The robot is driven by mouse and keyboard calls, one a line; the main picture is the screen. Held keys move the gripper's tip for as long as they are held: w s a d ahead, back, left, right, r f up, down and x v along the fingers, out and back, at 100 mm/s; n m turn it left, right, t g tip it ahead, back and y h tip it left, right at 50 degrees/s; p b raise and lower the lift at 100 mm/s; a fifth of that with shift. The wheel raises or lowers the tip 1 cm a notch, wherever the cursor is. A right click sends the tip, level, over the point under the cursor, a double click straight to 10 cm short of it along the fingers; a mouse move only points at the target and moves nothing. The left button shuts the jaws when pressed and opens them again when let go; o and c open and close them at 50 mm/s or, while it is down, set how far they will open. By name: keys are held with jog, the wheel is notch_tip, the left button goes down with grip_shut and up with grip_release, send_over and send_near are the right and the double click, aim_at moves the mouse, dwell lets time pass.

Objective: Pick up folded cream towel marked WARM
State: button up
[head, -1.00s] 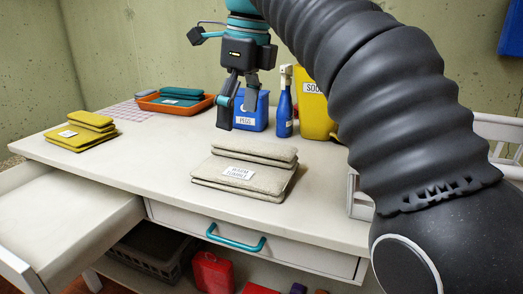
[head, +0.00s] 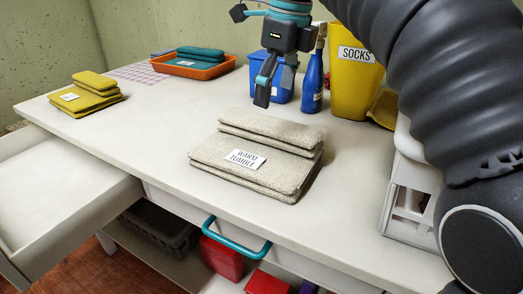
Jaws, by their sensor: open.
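The folded cream towel (head: 230,177) lies flat on the white table in the middle of the head view. It is a stepped stack of folds, with a white label (head: 245,159) reading WARM TUMBLE on its front layer. My gripper (head: 269,96) hangs above and behind the towel, fingers pointing down. It is open, with nothing between the fingers, and apart from the towel.
A blue box (head: 280,76), a blue bottle (head: 312,86) and a yellow SOCKS bin (head: 352,75) stand behind. A yellow folded towel (head: 87,93) lies left; an orange tray (head: 197,69) holds teal towels. An open drawer (head: 60,200) juts out at left. A white basket (head: 408,196) stands right.

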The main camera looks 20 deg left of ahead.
aim_at(268, 121)
jog(key=shift+a+f+b, duration=0.25)
jog(key=shift+f+b, duration=0.1)
jog(key=shift+f, duration=0.9)
jog(key=shift+a+f+b, duration=0.25)
jog(key=shift+f+b, duration=0.05)
jog(key=shift+f, duration=1)
jog(key=shift+a+f+b, duration=0.25)
jog(key=shift+f+b, duration=0.1)
jog(key=shift+f, duration=0.9)
jog(key=shift+c, duration=0.2)
jog(key=c, duration=1.4)
jog(key=shift+o, duration=0.2)
jog(key=shift+r, duration=0.1)
